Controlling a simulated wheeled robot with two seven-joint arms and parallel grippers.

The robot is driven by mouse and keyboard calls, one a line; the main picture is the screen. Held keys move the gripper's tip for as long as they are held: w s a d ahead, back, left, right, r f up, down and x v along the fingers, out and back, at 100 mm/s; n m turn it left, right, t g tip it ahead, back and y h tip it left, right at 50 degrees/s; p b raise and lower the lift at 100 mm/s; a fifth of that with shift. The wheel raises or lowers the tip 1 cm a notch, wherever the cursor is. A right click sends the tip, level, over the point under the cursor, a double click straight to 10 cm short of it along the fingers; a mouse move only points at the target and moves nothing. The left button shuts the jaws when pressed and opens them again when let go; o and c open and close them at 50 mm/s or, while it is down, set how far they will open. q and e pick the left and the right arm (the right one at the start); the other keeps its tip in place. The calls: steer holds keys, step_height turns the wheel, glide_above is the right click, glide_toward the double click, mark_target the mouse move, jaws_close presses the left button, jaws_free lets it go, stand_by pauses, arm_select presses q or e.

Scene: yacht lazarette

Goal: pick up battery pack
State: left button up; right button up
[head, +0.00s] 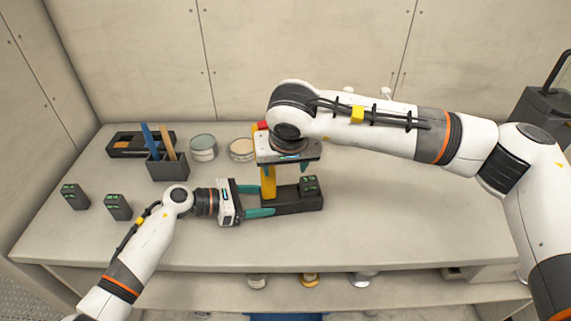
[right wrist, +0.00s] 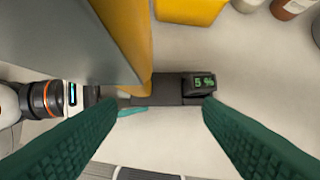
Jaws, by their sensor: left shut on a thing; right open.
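A dark battery pack (head: 309,185) with a green display sits on the right end of a long black base (head: 300,203). In the right wrist view the battery pack (right wrist: 203,83) reads "5 %". A yellow upright body (head: 268,183) rises from the base's left part; it also fills the upper left of the right wrist view (right wrist: 136,45). My left gripper (head: 268,201) is shut on the base's left part, fingers on either side. My right gripper (head: 281,168) is open above the base, beside the yellow body. Its fingers (right wrist: 170,115) hold nothing and lie apart from the battery pack.
Two similar dark packs (head: 74,196) (head: 118,207) stand at the bench's left. Behind are a black tray (head: 128,152), a holder (head: 168,169) with blue and brown sticks, and two round tins (head: 203,147) (head: 242,150). The bench's right side (head: 410,215) is clear.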

glide_toward(309, 179)
steer(key=shift+n, duration=0.4)
steer(key=x, duration=0.4)
steer(key=shift+w+f, duration=0.2)
steer(key=shift+x, duration=2.85)
steer(key=shift+s, duration=0.15)
steer(key=c, duration=1.1)
